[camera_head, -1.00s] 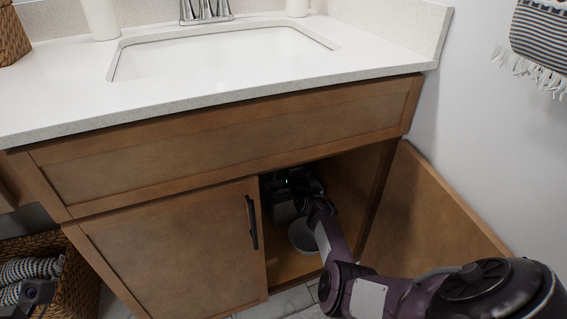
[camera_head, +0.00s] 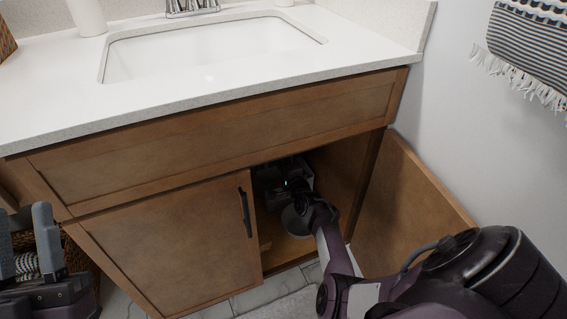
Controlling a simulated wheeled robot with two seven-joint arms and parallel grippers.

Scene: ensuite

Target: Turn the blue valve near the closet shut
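No blue valve can be made out; the inside of the vanity cabinet (camera_head: 215,140) is dark and partly blocked by my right arm. My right gripper (camera_head: 283,184) is inside the open right half of the cabinet, seen from behind with a small green light on it. Its fingertips are hidden, so I cannot tell whether it is open or holds anything.
The right cabinet door (camera_head: 415,205) stands open towards the wall; the left door (camera_head: 170,240) with a black handle is shut. A white countertop with a sink (camera_head: 210,48) is above. A wicker basket (camera_head: 82,262) stands behind my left gripper. A striped towel (camera_head: 535,45) hangs at right.

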